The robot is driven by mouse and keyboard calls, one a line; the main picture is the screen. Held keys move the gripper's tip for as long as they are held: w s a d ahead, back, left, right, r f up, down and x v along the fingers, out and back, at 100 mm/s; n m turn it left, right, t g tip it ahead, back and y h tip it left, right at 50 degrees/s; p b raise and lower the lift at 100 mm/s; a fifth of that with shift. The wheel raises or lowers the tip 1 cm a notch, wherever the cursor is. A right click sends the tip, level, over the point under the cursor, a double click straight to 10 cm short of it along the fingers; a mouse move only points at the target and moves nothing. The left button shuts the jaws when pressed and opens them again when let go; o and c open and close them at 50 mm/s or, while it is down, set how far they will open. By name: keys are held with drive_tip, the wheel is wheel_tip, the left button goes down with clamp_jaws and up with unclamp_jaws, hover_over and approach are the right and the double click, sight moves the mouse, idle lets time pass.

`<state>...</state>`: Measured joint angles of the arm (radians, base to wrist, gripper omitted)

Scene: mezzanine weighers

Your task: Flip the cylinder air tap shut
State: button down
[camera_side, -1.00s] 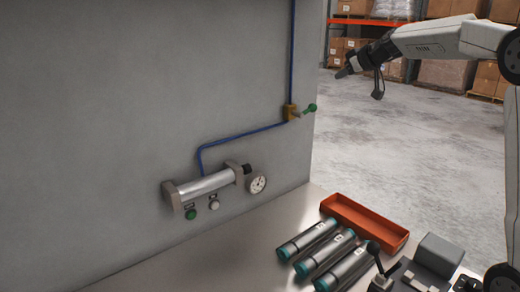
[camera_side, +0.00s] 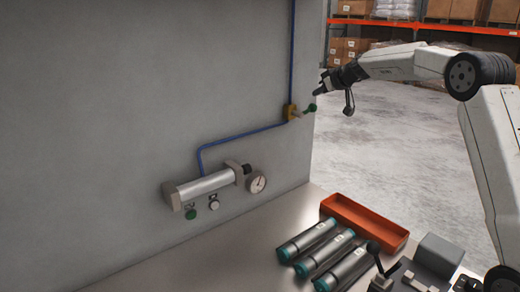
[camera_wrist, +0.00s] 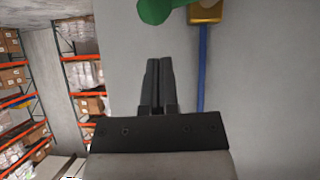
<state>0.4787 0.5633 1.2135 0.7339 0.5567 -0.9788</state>
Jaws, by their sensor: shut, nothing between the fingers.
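The air tap is a small brass body (camera_side: 290,112) on the grey wall with a green-ended lever (camera_side: 310,107) sticking out from it. A blue pipe (camera_side: 245,134) runs from the tap down to a silver cylinder (camera_side: 206,186) on the wall. My gripper (camera_side: 318,92) is shut and empty, just above the green lever end and close to it; I cannot tell whether they touch. In the wrist view my shut fingers (camera_wrist: 158,64) point up toward the green lever end (camera_wrist: 155,10), with the brass body (camera_wrist: 205,12) to its right; both are cut off by the top edge.
Under the cylinder are a green button (camera_side: 191,214) and a white button (camera_side: 213,205); a round gauge (camera_side: 257,182) is at its right. On the bench lie several grey tubes (camera_side: 320,253) beside an orange tray (camera_side: 364,227). The wall around the tap is bare.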

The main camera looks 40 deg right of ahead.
drive_tip(key=shift+w+f, duration=0.2)
drive_tip(key=shift+f, duration=1.1)
drive_tip(key=shift+d, duration=0.1)
drive_tip(key=shift+d+f+m+y, duration=0.6)
drive_tip(key=shift+f+y, duration=0.1)
drive_tip(key=shift+f, duration=0.15)
drive_tip(key=shift+r, duration=0.15)
drive_tip(key=shift+r, duration=0.7)
